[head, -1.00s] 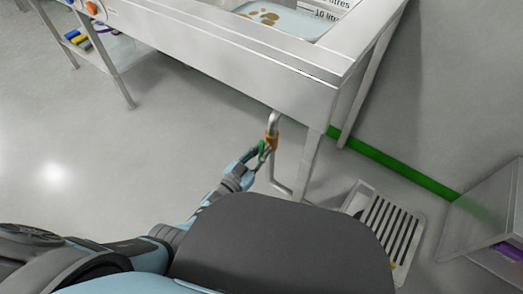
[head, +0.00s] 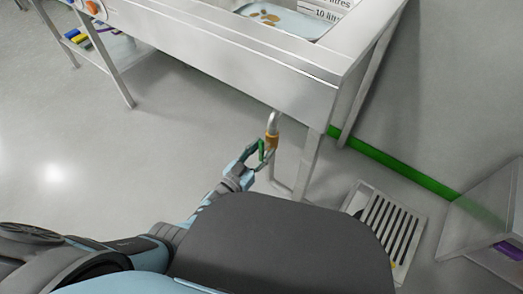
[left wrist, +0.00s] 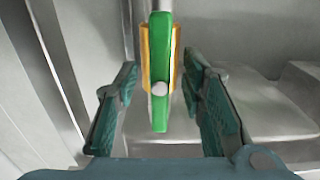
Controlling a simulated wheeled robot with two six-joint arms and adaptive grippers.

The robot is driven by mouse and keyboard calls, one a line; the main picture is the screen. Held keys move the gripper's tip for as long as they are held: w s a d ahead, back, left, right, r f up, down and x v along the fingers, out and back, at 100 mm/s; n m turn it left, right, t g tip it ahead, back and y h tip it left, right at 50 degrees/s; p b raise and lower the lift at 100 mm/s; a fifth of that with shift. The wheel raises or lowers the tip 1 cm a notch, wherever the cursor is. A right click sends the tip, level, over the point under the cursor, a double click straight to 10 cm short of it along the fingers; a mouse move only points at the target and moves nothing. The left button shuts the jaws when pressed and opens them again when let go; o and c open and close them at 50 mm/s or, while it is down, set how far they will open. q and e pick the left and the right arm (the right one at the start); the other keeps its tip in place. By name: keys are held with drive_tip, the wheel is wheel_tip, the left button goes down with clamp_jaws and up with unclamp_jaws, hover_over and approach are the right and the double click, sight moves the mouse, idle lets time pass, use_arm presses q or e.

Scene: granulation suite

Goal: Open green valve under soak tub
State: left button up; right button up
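The soak tub (head: 290,75) is a steel basin on legs at the top of the head view. A pipe with a brass valve body (head: 271,141) hangs under its front corner. The valve's green handle (head: 262,150) is at the pipe and also shows in the left wrist view (left wrist: 160,75), pointing lengthwise along the pipe. My left gripper (head: 258,157) is at the handle. In the wrist view its fingers (left wrist: 162,105) are open on either side of the handle, with gaps on both sides. My right gripper is not in view.
A slotted steel drain grate (head: 385,230) lies on the floor at the right. A tub leg (head: 308,165) stands close right of the pipe. A steel and clear box-like unit (head: 490,225) is at the far right.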

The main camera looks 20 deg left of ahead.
use_arm(q)
drive_tip(key=v, duration=1.2)
